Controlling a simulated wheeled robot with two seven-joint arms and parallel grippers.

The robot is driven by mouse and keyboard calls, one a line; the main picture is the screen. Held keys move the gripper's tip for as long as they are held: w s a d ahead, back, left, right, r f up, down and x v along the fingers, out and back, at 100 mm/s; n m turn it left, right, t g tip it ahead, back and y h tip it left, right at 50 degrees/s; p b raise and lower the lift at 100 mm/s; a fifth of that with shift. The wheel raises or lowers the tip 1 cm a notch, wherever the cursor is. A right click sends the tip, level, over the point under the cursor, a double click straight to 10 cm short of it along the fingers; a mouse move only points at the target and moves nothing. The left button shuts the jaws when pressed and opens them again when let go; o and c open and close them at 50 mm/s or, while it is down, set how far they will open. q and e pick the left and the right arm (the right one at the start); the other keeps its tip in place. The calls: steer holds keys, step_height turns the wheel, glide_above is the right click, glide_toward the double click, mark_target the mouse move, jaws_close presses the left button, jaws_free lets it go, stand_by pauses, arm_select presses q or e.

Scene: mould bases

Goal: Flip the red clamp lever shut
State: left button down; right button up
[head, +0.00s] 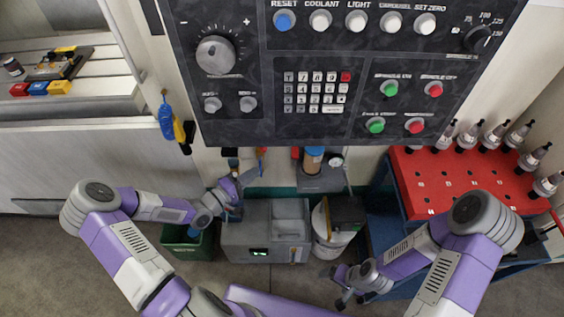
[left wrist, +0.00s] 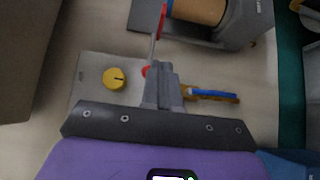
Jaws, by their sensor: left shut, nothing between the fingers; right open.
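In the left wrist view a thin grey lever with a red tip (left wrist: 163,20) stands up from a pale plate (left wrist: 92,95). A small red part (left wrist: 147,71) shows at its lower end, beside my fingers. My left gripper (left wrist: 160,68) is shut and empty, with its fingertips close by the lever's lower end; I cannot tell whether they touch it. In the head view my left gripper (head: 251,175) is below the control panel, and the lever is too small to make out there. My right gripper (head: 342,287) is open and empty, low at the right.
A yellow knob (left wrist: 115,78) and a blue-and-yellow tool (left wrist: 212,93) flank my fingers. A tan cylinder (left wrist: 198,10) on a grey mount is close above. A grey box (head: 262,236), a white bucket (head: 325,245) and a red-topped cart (head: 440,185) stand around.

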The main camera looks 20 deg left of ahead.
arm_select(q)
steer(key=w+d+b, duration=0.1)
steer(key=w+d, duration=0.6)
steer(key=d, duration=0.1)
steer(key=shift+w+b, duration=0.3)
steer(key=shift+b, duration=0.05)
steer(key=shift+d, duration=0.2)
